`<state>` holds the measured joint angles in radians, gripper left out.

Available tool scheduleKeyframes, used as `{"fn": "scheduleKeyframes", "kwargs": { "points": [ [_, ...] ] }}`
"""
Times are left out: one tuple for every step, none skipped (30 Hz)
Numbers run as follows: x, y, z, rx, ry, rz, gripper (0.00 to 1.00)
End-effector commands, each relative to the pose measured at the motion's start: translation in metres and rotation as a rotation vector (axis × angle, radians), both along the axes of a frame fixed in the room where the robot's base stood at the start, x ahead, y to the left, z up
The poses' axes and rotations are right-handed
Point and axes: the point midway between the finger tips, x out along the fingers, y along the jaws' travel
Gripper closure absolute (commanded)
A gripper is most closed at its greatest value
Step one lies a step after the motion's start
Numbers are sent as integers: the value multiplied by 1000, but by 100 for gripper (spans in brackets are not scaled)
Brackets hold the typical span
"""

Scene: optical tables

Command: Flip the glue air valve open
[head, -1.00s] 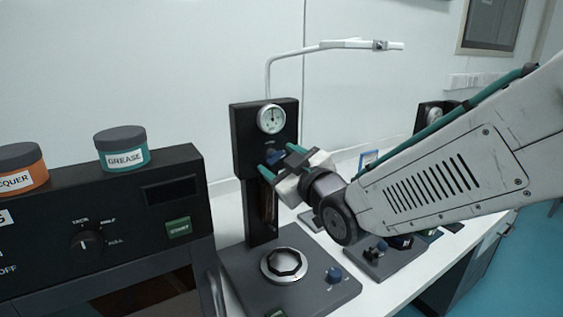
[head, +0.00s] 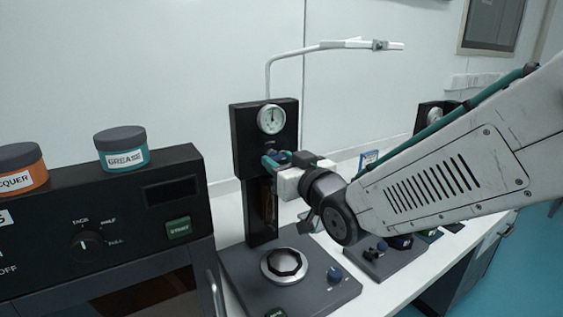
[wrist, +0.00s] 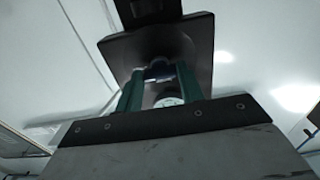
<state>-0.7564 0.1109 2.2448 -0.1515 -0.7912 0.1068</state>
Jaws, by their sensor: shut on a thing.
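The glue station's black column (head: 241,140) stands on the bench, with a round gauge (head: 271,119) near its top.
Below is the station's base with a round silver-rimmed plate (head: 284,266) and a blue knob (head: 334,274). A black oven-like unit (head: 130,215) stands at left, bearing a grease jar (head: 121,150) and a lacquer jar (head: 22,170). A thin white bent arm (head: 300,50) rises behind.

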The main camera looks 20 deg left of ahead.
Motion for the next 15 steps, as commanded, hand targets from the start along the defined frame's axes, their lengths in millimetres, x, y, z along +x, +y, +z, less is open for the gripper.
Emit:
{"fn": "scheduleKeyframes", "kwargs": {
  "points": [
    [0,0,-1,6,10,1,85],
    [0,0,-1,9,13,1,85],
    [0,0,-1,11,16,1,85],
    [0,0,-1,11,16,1,85],
    [0,0,-1,11,16,1,85],
    [0,0,-1,10,15,1,85],
    [0,0,-1,10,15,1,85],
    [0,0,-1,10,15,1,85],
    [0,0,-1,10,15,1,85],
    [0,0,-1,10,14,1,59],
    [0,0,-1,10,14,1,51],
    [0,0,-1,10,14,1,40],
    [0,0,-1,10,14,1,40],
    [0,0,-1,10,14,0,40],
    [0,0,-1,9,13,0,40]
  ]
}}
